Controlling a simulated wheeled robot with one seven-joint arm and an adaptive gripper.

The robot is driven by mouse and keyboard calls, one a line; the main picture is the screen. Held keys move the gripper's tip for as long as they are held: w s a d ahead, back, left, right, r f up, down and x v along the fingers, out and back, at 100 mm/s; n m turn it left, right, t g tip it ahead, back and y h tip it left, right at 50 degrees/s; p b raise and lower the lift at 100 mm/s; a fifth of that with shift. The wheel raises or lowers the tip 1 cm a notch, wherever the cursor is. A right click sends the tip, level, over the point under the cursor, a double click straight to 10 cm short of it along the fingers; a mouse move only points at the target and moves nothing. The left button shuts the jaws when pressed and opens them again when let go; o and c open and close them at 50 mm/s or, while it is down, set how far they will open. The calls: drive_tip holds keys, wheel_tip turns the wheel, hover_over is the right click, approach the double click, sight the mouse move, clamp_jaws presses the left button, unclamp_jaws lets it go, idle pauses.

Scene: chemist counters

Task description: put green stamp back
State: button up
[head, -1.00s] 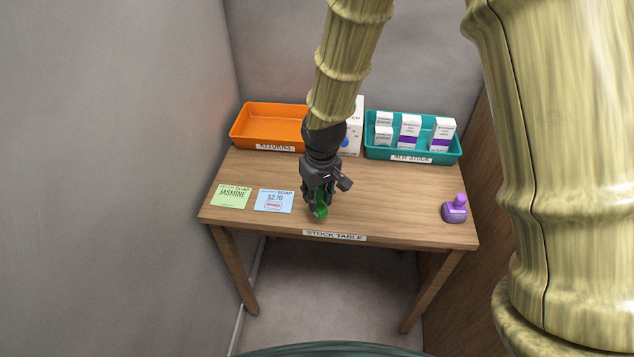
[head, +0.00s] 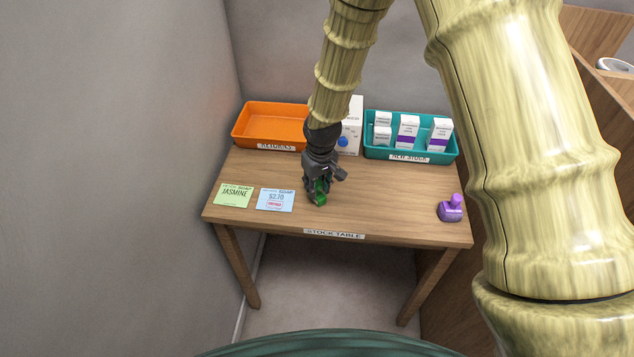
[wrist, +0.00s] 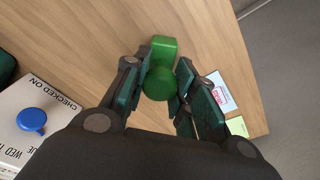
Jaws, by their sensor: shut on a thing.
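The green stamp (head: 320,197) is at the front middle of the stock table (head: 388,207), just right of the blue price card. In the wrist view the green stamp (wrist: 160,68) sits between my gripper's fingers, its round knob toward me and its block base beyond. My gripper (head: 318,190) points down and is shut on the stamp; it also shows in the wrist view (wrist: 158,88). I cannot tell whether the stamp's base touches the table.
A purple stamp (head: 450,209) stands at the table's right front. A green jasmine card (head: 234,195) and a blue price card (head: 276,200) lie at left. An orange returns tray (head: 240,133), a white box (head: 355,117) and a teal new stock tray (head: 412,157) line the back.

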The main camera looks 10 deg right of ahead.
sight(319, 188)
drive_tip(key=shift+f, duration=0.1)
drive_tip(key=o, duration=0.8)
drive_tip(key=shift+s+d+r+b, duration=0.1)
drive_tip(key=shift+s+r+b, duration=0.3)
drive_tip(key=shift+r, duration=1.65)
drive_tip(key=shift+s+r+b, duration=0.1)
drive_tip(key=shift+r+b, duration=0.65)
drive_tip(key=shift+r, duration=1.25)
drive_tip(key=shift+s+d+r+b, duration=0.15)
drive_tip(key=shift+r+b, duration=0.4)
drive_tip(key=shift+r, duration=1.5)
drive_tip(key=shift+a, duration=0.1)
